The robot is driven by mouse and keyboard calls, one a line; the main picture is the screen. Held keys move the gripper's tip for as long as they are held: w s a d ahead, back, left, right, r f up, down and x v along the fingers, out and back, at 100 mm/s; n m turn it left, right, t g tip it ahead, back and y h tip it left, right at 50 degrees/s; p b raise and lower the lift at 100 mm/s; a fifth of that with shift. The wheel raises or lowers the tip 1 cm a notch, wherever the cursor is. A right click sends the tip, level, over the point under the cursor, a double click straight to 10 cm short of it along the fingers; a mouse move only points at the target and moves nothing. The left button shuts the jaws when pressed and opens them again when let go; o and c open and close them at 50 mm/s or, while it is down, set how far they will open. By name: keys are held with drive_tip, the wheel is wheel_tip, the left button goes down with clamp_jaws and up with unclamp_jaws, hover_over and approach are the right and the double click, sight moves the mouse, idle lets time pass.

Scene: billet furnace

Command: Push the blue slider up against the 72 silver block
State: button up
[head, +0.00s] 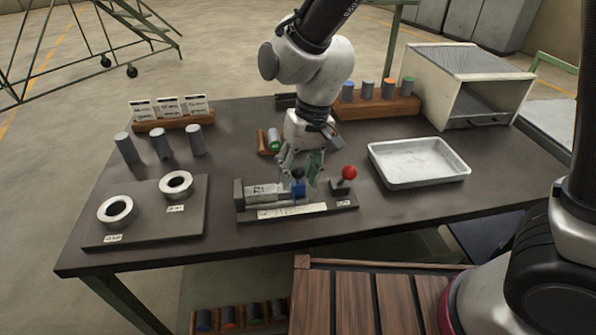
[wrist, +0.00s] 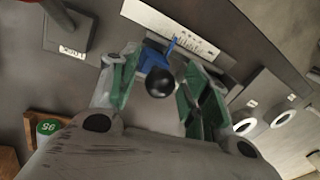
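The blue slider (head: 299,191) sits on a dark fixture, with a black ball knob (head: 298,173) on top. The silver block (head: 265,189), marked 72, lies to its left in the fixture's channel. Whether slider and block touch cannot be told. My gripper (head: 301,166) is above the slider, fingers pointing down. In the wrist view, its green-padded fingers (wrist: 160,92) stand apart on either side of the black knob (wrist: 160,83), with gaps showing. Part of the blue slider (wrist: 154,59) shows beyond the knob; the block is hidden or unclear there.
A red-knobbed lever (head: 348,173) stands at the fixture's right end. A white tray (head: 418,165) is to the right, a plate with two rings (head: 146,210) to the left. A wooden holder with a green-ended cylinder (head: 272,140) lies behind.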

clamp_jaws()
drive_tip(key=shift+s+a, duration=0.25)
drive_tip(key=shift+a, duration=0.55)
drive_tip(key=shift+s+a, duration=0.25)
drive_tip(key=shift+a, duration=0.55)
drive_tip(key=shift+o, duration=0.3)
unclamp_jaws()
drive_tip(key=shift+f, duration=0.1)
wheel_tip(320, 180, up, 12)
drive_tip(key=w+d, duration=0.1)
drive_tip(key=d, duration=0.1)
